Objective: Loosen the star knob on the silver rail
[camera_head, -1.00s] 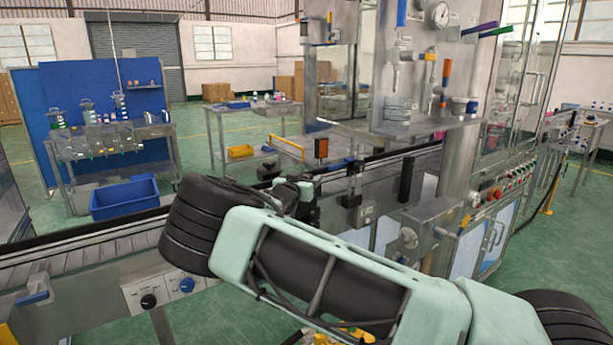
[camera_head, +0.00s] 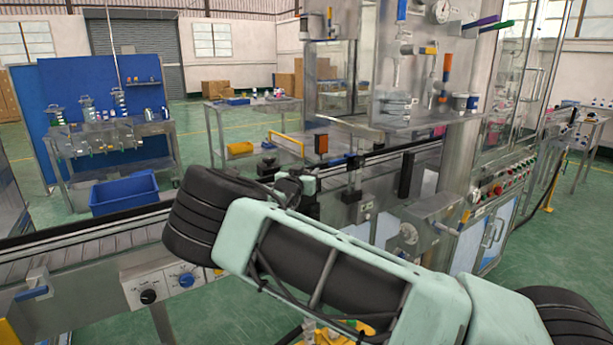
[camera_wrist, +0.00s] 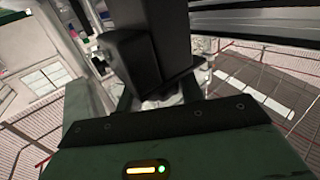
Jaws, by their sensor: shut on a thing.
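My gripper (camera_head: 296,184) is at the conveyor's guide rail, with its wrist turned. In the wrist view my gripper (camera_wrist: 158,98) has its fingers on either side of a small pale grey spot, just beneath a dark block. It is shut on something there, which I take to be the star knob. The knob's shape is almost wholly hidden by the fingers and the block. The dark clamp block (camera_wrist: 130,58) stands close in front of the fingers. A long silver rail (camera_wrist: 258,14) runs across the upper right of the wrist view.
The conveyor (camera_head: 60,262) runs along behind my arm. A control box with a black and a blue dial (camera_head: 186,281) is on its front. A blue bin (camera_head: 124,195) stands beyond it. The steel machine (camera_head: 455,160) rises at the right.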

